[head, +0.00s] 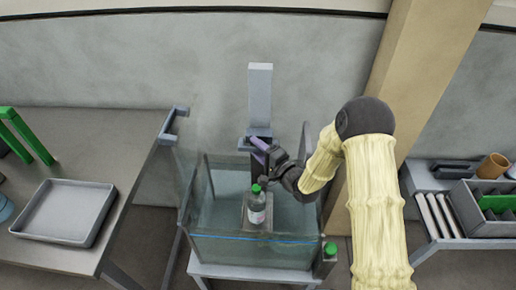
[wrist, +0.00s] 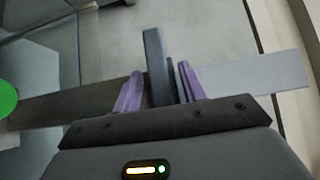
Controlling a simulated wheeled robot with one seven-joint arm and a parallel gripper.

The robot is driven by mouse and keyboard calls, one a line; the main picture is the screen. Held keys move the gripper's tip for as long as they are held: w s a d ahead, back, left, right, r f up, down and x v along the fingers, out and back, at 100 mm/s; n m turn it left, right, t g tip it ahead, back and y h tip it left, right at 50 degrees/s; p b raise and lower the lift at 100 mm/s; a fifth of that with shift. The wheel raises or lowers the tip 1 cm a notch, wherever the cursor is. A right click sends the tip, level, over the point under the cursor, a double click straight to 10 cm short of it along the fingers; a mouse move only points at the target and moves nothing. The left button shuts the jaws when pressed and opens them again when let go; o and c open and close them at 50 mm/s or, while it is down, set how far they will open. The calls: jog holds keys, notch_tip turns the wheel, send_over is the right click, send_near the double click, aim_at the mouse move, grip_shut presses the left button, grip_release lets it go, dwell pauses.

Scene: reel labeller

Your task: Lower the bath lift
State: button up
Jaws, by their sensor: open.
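The bath is a clear tank (head: 225,249) with water in it, and a tall grey lift post (head: 260,95) rises at its back. A bottle (head: 256,211) with a green cap stands upright inside the tank, on what looks like the lift's platform. My gripper (head: 262,151) is at the post, above and behind the bottle. In the wrist view its purple fingers (wrist: 159,88) are open, with a dark upright bar (wrist: 154,62), seemingly the lift handle, between them. The bar appears nearer the right finger; contact cannot be told. The green cap (wrist: 6,98) shows at the left edge.
A table (head: 110,130) with a grey tray (head: 65,212) and a green frame (head: 25,136) stands at left. A right-hand bench holds a divided bin (head: 485,228) and a brown cup (head: 493,166). A green-topped item (head: 329,258) stands at the bath's front right corner. A beige pillar (head: 415,80) rises behind my arm.

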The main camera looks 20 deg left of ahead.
aim_at(258, 167)
jog(key=shift+c, duration=0.2)
grip_shut()
notch_tip(258, 167, down, 9)
jog(key=b, duration=0.6)
dwell(0.3)
jog(key=shift+o, duration=0.2)
grip_release()
jog(key=shift+r, duration=0.15)
